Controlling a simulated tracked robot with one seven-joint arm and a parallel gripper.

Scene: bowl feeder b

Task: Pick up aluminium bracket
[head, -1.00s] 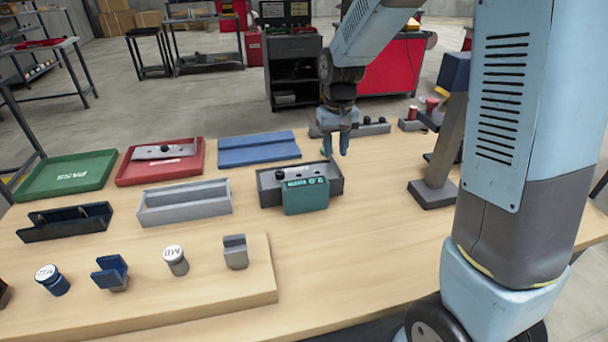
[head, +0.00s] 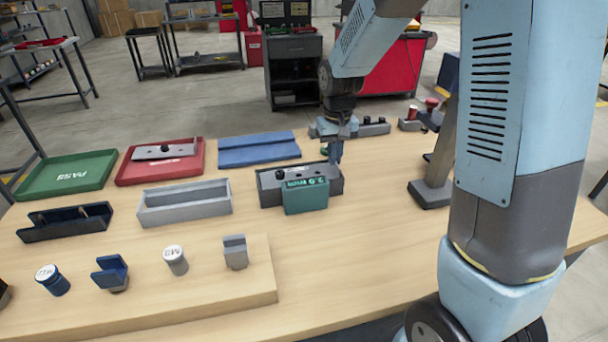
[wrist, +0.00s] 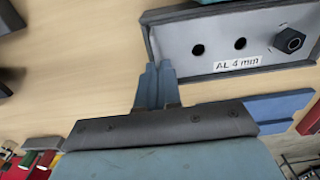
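The aluminium bracket (wrist: 222,48) is a light grey plate with two holes, a dark bolt and a label "AL 4 mm". It lies in a dark grey bin (head: 334,187) with a green display unit (head: 306,196) at its front. My gripper (head: 335,160) points down at the bin's right end in the head view. In the wrist view, my blue fingers (wrist: 157,68) are close together, with their tips at the near left corner of the bin. I cannot tell whether a thin edge of the bracket is between them.
A red tray (head: 128,177) holds another grey bracket (head: 166,151). Nearby are a green PASS tray (head: 66,176), a blue tray (head: 258,150), an empty grey bin (head: 185,210) and a dark holder (head: 65,227). A grey stand (head: 432,190) is to the right. The table front right is clear.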

